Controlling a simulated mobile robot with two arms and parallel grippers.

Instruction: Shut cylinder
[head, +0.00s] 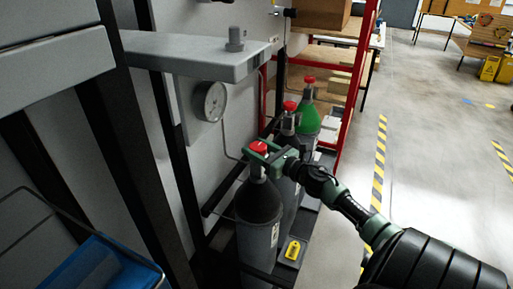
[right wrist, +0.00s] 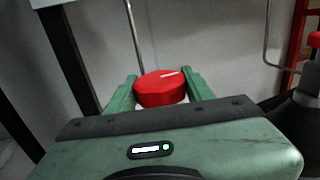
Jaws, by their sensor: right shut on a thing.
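The nearest gas cylinder (head: 259,215) is dark grey and stands upright in a rack by the wall. Its red valve knob (head: 258,148) is on top. My right gripper (head: 261,150) reaches in from the right and is shut on this knob. In the right wrist view the red knob (right wrist: 160,88) sits between the two green fingers, with a white mark on its top face. My left gripper is not in view.
Two more cylinders stand behind in a row, a dark one (head: 286,130) and a green one (head: 307,117), both with red knobs. A pressure gauge (head: 209,101) is on the wall panel under a grey shelf (head: 200,55). A yellow tag (head: 292,250) lies at the rack base. Open floor is on the right.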

